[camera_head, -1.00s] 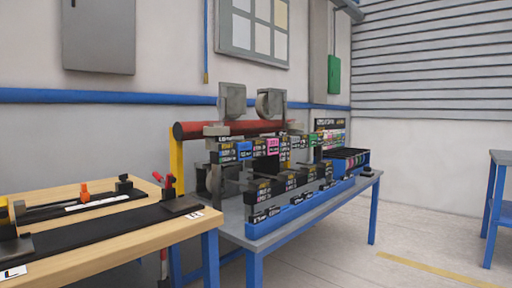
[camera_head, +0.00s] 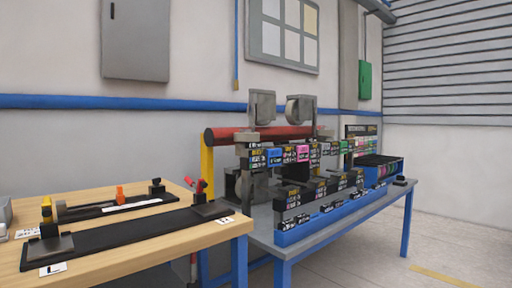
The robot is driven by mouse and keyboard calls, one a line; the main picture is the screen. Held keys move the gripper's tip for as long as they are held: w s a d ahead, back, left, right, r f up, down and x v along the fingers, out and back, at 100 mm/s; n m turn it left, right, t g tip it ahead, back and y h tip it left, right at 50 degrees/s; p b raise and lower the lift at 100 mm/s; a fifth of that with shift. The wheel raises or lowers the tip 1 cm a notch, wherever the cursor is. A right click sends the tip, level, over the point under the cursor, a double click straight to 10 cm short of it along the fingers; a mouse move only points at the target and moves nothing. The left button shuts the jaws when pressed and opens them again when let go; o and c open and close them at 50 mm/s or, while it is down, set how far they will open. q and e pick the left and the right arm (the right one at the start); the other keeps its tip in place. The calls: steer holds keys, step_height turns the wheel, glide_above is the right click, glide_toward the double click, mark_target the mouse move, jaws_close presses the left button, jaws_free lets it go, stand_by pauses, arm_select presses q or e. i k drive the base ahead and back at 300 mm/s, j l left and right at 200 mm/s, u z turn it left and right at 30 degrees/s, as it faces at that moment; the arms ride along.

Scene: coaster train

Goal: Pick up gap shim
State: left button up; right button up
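I cannot pick out a gap shim for certain. Many small labelled blocks, among them a pink block (camera_head: 303,153) and a blue block (camera_head: 275,156), sit in a rack on the grey bench. A blue bin row (camera_head: 318,224) with dark labelled fronts runs along the front of this bench. The contents of the bins are too small to tell. Neither of my grippers is in view.
A wooden workbench (camera_head: 190,240) at the left carries a long black plate (camera_head: 130,239), an orange piece (camera_head: 120,193) and a red-handled clamp (camera_head: 199,187). The grey bench (camera_head: 270,238) stands to its right. Open floor (camera_head: 365,265) lies at the lower right.

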mark_target(256, 144)
steer(key=i+l, duration=0.2)
steer(key=l, duration=0.15)
steer(key=i+l, duration=0.2)
steer(key=l, duration=0.2)
steer(key=i+l, duration=0.2)
steer(key=l, duration=0.15)
steer(key=i+l, duration=0.2)
steer(key=l, duration=0.15)
steer(key=i+l+u, duration=0.1)
steer(key=l, duration=0.3)
steer(key=i+l, duration=0.45)
steer(key=l, duration=0.3)
